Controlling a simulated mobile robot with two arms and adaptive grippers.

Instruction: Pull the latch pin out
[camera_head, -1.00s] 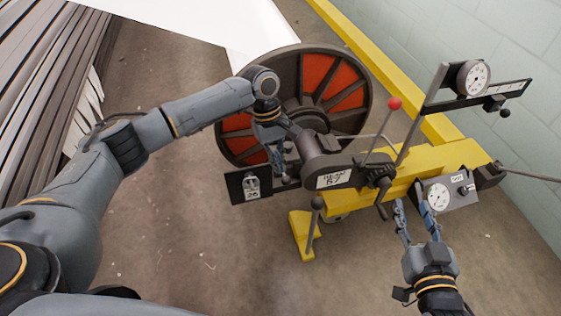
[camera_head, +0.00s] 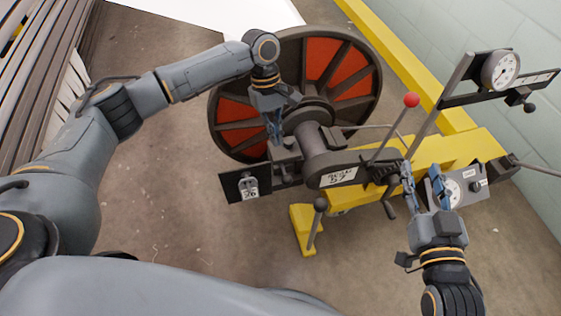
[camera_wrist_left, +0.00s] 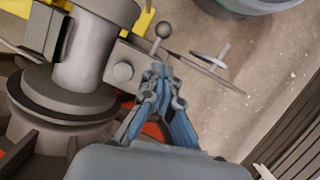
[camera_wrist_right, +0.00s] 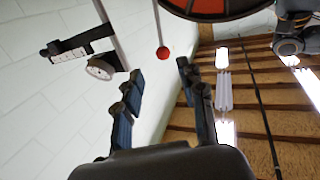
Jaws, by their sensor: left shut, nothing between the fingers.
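My left gripper (camera_head: 275,138) is shut and empty beside the dark latch block (camera_head: 287,158) in front of the beam flange. In the left wrist view the closed fingertips (camera_wrist_left: 160,74) are close to a grey ball knob on a short stem (camera_wrist_left: 163,30), with a gap visible. I cannot tell for certain whether this knob belongs to the latch pin; the pin is not clear in the head view. My right gripper (camera_head: 424,173) is open beside the grey gauge box (camera_head: 472,188); its spread fingers (camera_wrist_right: 158,73) hold nothing in the right wrist view.
The red-spoked beam flange (camera_head: 325,62) stands behind the left gripper. A plate with a counter (camera_head: 233,186), a ball-topped lever (camera_head: 320,204) and a red-knobbed lever (camera_head: 411,100) are nearby. The yellow frame (camera_head: 370,195) runs right. Bare floor (camera_head: 200,235) lies at front left.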

